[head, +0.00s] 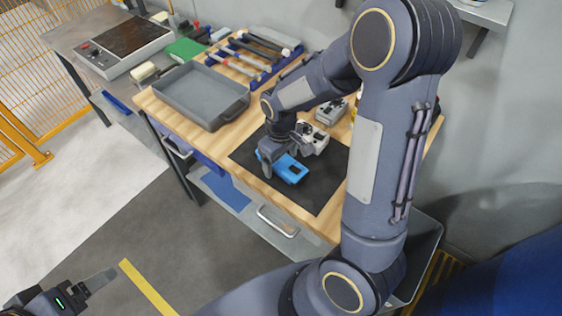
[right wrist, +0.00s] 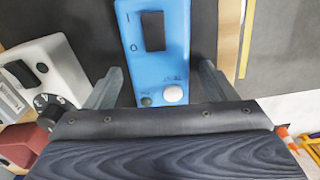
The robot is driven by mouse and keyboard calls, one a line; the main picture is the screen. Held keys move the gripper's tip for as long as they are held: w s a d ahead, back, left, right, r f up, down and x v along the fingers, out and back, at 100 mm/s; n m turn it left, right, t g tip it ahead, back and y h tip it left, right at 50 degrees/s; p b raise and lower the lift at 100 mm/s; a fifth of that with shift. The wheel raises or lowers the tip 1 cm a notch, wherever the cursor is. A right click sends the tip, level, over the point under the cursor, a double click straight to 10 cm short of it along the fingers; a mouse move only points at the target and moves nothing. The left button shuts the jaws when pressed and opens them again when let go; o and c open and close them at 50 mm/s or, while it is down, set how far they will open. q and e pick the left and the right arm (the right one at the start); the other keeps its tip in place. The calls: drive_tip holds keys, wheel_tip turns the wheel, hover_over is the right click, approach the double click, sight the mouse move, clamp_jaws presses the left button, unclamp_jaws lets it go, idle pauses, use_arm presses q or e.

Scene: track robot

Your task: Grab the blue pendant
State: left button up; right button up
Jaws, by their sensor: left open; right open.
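The blue pendant (head: 291,172) lies on the black mat (head: 316,198) on the wooden workbench. My left gripper (head: 98,280) is open and empty at the lower left, over the floor, away from the bench.
White-grey devices (head: 328,112) stand close behind the pendant, one showing beside it in the right wrist view (right wrist: 42,72). A grey tray (head: 199,96) sits left on the bench. Tools lie in a blue rack (head: 246,62) at the back. My right arm hides the bench's right part.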

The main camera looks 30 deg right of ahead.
drive_tip(key=shift+c, duration=0.5)
drive_tip(key=c, duration=1.1)
drive_tip(key=shift+r, duration=0.1)
drive_tip(key=shift+c, duration=0.2)
